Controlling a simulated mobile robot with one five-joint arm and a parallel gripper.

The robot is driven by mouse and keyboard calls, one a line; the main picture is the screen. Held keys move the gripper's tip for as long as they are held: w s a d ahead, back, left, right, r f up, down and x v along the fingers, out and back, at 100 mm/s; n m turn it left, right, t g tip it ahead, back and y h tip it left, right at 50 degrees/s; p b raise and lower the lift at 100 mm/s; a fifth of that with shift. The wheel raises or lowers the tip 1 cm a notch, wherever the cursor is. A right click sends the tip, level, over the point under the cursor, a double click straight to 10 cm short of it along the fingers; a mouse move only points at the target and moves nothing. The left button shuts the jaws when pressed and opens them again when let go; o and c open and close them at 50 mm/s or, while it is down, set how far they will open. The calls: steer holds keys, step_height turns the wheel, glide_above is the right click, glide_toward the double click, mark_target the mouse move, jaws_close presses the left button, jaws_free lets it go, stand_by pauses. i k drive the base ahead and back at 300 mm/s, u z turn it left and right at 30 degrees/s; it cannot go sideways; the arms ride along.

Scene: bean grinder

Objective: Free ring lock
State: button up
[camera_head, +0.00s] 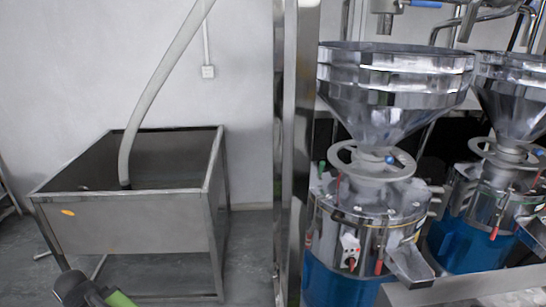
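The near grinder (360,225) stands right of centre, with a steel hopper (397,85) on top and a blue base (335,285). A grey ring with a spoke and a small blue knob (390,159) sits around the neck below the hopper; it looks like the ring lock (345,165). Whether it is locked cannot be told. Red-handled levers (379,267) show on the grinder body. A black and green piece, seemingly part of my arm, shows at the bottom left, well apart from the grinder. No gripper fingers can be made out.
A second grinder (500,195) with its own ring stands at the right. A steel post (298,150) rises just left of the near grinder. A steel tank (130,225) with a pale hose (160,75) stands at the left. Grey floor lies open between tank and post.

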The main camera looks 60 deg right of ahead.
mark_target(319, 175)
steer(key=i, duration=1.45)
steer(key=z, duration=5.5)
steer(key=i, duration=0.1)
steer(key=u, duration=4.3)
steer(key=i, duration=0.5)
steer(key=z, duration=0.15)
